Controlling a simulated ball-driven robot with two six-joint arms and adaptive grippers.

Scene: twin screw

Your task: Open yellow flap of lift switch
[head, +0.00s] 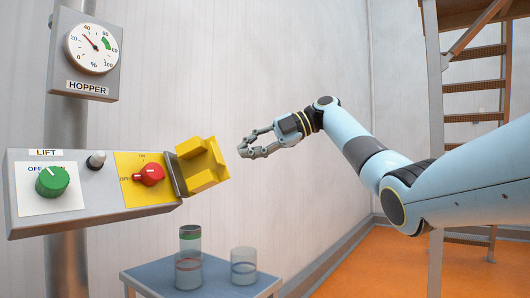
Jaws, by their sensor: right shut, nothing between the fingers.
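The yellow flap (203,165) is swung out to the right of the lift switch panel (95,188), hanging open from its hinge at the panel's right end. The red knob (149,174) on its yellow plate (128,196) is uncovered. My right gripper (243,152) is shut and empty, a little to the right of the flap and level with its upper part. I see a small gap between them in the picture; the distance in depth is hard to tell. My left gripper is not in view.
A green knob (53,181) and a small grey toggle (96,160) sit on the panel's left part. A hopper gauge (91,48) is above on the post. Below stands a blue table (220,283) with a jar (188,270) and a glass (243,271). Stairs (470,87) are at right.

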